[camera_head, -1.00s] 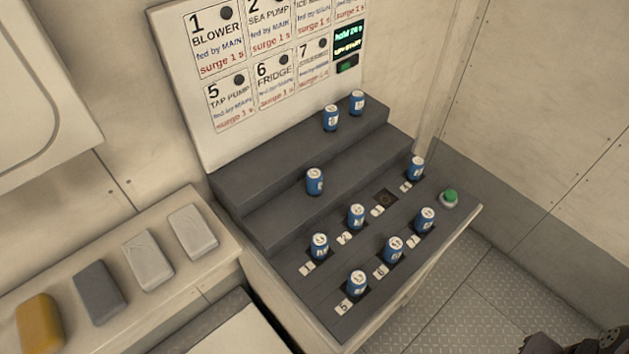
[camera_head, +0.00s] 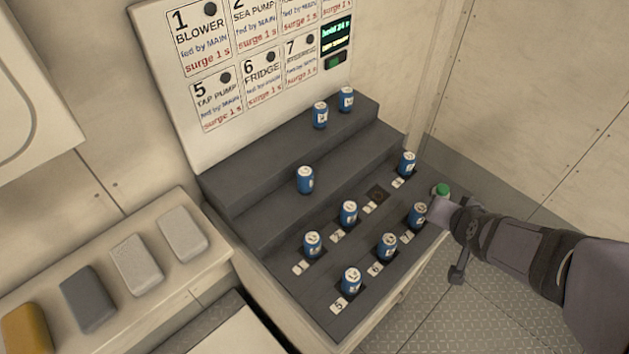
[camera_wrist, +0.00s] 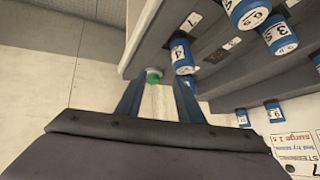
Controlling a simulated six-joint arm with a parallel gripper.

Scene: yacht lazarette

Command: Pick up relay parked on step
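A blue relay with a white top (camera_head: 305,180) stands upright and alone on the middle step of the dark grey stepped bench (camera_head: 268,205). Two more blue relays (camera_head: 320,115) (camera_head: 346,99) stand on the top step. My gripper (camera_head: 438,208) is at the bench's right edge, beside the green button (camera_head: 441,190) and close to a socketed relay (camera_head: 417,215), well right of the middle-step relay. In the wrist view my gripper's two fingers (camera_wrist: 158,92) are apart with nothing held between them; the green button (camera_wrist: 153,75) shows beyond the tips.
Several blue relays sit in numbered sockets on the lower deck, among them one (camera_head: 350,281) at the front. One socket (camera_head: 378,194) is empty. A labelled panel (camera_head: 200,80) with a small display (camera_head: 336,35) stands behind. Several blocks (camera_head: 183,234) lie on the left ledge.

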